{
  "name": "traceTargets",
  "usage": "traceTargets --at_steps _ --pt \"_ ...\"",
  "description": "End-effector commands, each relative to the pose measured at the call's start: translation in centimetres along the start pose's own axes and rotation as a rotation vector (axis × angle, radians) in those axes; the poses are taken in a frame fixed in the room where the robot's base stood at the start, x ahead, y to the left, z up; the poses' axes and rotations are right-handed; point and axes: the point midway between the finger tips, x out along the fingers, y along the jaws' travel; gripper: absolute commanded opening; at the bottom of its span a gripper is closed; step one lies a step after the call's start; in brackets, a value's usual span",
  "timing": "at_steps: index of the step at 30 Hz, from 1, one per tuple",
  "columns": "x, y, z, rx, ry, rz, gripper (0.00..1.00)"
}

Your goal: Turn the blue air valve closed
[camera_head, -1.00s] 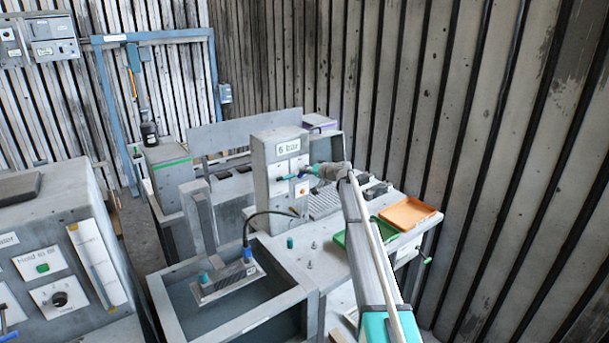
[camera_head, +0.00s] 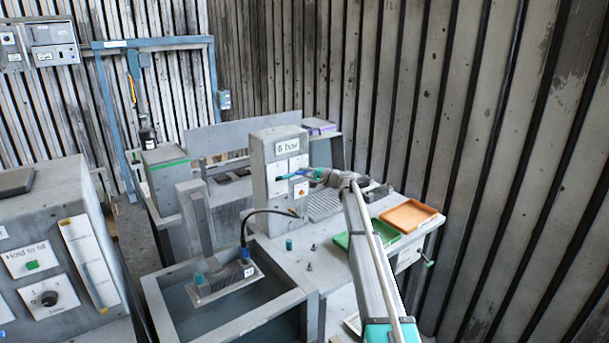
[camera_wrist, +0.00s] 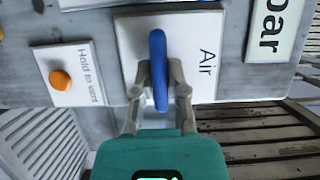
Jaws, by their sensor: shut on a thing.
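The blue air valve (camera_wrist: 158,60) is a long lever handle on a white plate (camera_wrist: 205,25) marked "Air". In the wrist view the lever runs up and down the picture, parallel to the line of lettering. My gripper (camera_wrist: 159,78) has one finger on each side of the lever and is shut on its lower part. In the head view the valve (camera_head: 287,177) is a small blue shape on the grey "6 bar" housing (camera_head: 258,178), with my gripper (camera_head: 313,174) reaching it from the right. The fingers are too small there to make out.
An orange button (camera_wrist: 60,80) marked "Hold to vent" is on a plate beside the valve. A green tray (camera_head: 362,243) and an orange tray (camera_head: 409,215) lie on the bench under my arm. A ribbed wall stands behind and to the right.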

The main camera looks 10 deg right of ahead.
Motion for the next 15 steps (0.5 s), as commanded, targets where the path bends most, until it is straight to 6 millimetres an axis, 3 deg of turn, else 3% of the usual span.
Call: traceTargets --at_steps 12,13,15 --pt "-0.07 0.06 0.1 0.008 -0.001 -0.002 0.0" --pt "-0.06 0.06 0.1 0.008 -0.001 -0.002 0.2" --pt "-0.06 0.06 0.09 0.008 -0.001 -0.002 0.33"
